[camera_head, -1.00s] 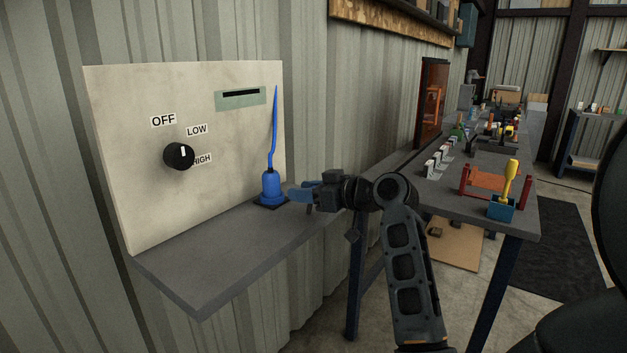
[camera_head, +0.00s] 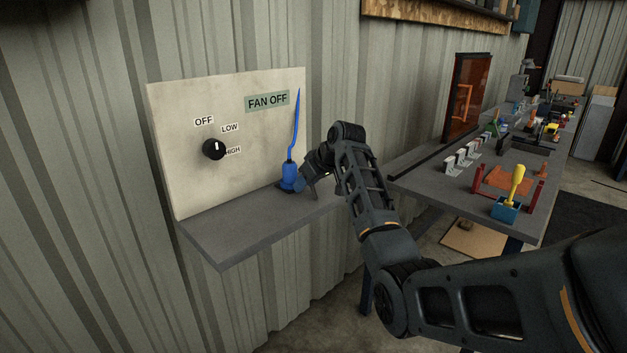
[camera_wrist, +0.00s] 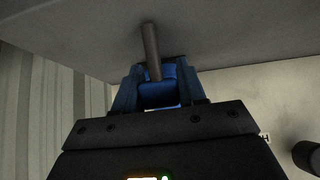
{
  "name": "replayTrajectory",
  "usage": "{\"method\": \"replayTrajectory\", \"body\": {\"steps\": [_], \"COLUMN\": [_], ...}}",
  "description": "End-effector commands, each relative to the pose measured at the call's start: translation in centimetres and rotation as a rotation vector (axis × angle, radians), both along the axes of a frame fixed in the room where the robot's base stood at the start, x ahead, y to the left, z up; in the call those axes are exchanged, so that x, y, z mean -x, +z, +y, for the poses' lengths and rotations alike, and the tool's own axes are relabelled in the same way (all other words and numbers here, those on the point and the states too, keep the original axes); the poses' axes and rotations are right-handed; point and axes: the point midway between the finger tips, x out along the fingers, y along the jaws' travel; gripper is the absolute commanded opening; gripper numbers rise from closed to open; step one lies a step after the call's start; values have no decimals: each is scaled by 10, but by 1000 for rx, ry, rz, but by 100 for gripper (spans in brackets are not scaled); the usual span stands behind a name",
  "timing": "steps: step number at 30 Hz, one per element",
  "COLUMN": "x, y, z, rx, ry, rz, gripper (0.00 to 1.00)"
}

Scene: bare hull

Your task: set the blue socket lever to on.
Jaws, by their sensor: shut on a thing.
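The blue lever (camera_head: 294,130) stands upright in its blue socket base (camera_head: 289,178) on the right end of the grey shelf, beside the cream panel. My gripper (camera_head: 308,180) is just right of the base, low over the shelf; the arm partly hides its tips. Contact with the base is unclear.
The panel (camera_head: 180,125) carries a dark knob (camera_head: 214,149) among OFF, LOW and HIGH labels, and a sign (camera_head: 267,100) reading FAN OFF. The shelf (camera_head: 225,243) is clear at left. A cluttered bench (camera_head: 440,193) with a yellow-handled tool (camera_head: 517,181) stands at right.

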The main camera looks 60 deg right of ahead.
Motion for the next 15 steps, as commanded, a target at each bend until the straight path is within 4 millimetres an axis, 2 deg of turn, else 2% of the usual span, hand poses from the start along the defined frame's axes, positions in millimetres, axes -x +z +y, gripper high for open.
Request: {"method": "replayTrajectory", "body": {"steps": [14,15], "x": [-3,-3], "y": [-1,-1], "z": [1,0], "rx": [-4,-4], "ry": [1,1], "rz": [16,16], "gripper": [0,41]}}
